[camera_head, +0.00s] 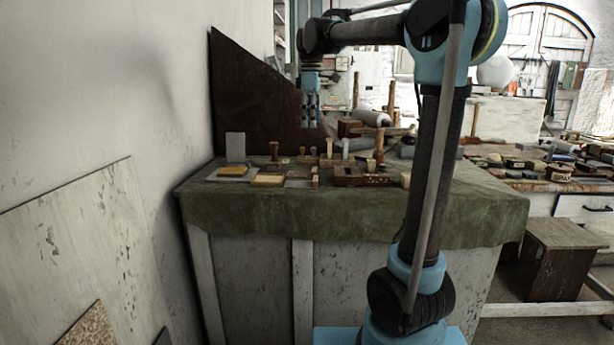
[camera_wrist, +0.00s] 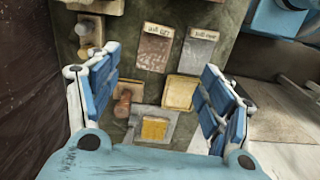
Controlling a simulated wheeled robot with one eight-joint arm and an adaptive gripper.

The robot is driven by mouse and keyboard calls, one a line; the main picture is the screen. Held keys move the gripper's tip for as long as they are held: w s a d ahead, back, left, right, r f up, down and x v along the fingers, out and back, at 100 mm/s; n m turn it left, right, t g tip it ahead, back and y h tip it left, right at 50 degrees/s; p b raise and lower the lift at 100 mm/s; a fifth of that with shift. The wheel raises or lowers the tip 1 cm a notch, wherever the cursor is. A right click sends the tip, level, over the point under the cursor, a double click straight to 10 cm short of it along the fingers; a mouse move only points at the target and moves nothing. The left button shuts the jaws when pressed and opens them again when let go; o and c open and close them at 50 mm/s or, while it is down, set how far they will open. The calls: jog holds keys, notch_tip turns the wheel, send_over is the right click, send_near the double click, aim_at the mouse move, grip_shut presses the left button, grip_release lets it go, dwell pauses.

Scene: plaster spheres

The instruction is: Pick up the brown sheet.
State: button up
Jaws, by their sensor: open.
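A flat brown sheet (camera_wrist: 154,50) with a pale label strip along its top edge lies on the green-covered bench in the wrist view. In the head view a small brown patch (camera_head: 299,174) among the bench items seems to be the same sheet, seen nearly edge-on. My gripper (camera_head: 310,124) points down above the back of the bench in the head view. In the wrist view its blue-padded fingers (camera_wrist: 160,64) are spread wide with nothing between them. The sheet is below and apart from the fingers.
A similar grey labelled sheet (camera_wrist: 191,52) lies right beside it in the wrist view. A yellow block (camera_wrist: 181,93) and a grey tray (camera_wrist: 138,135) are close by. Wooden-handled tools stand around on the bench (camera_head: 350,214). A large dark brown board (camera_head: 250,100) leans at the wall.

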send_near(302, 172)
jog(key=s+d, duration=0.1)
jog(key=s+d+f, duration=0.1)
jog(key=s+d, duration=0.1)
jog(key=shift+d+f, duration=0.3)
jog(key=shift+f, duration=0.1)
jog(key=shift+w+d+f, duration=0.15)
jog(key=shift+f, duration=2.55)
jog(key=shift+c, duration=0.5)
jog(key=c, duration=0.9)
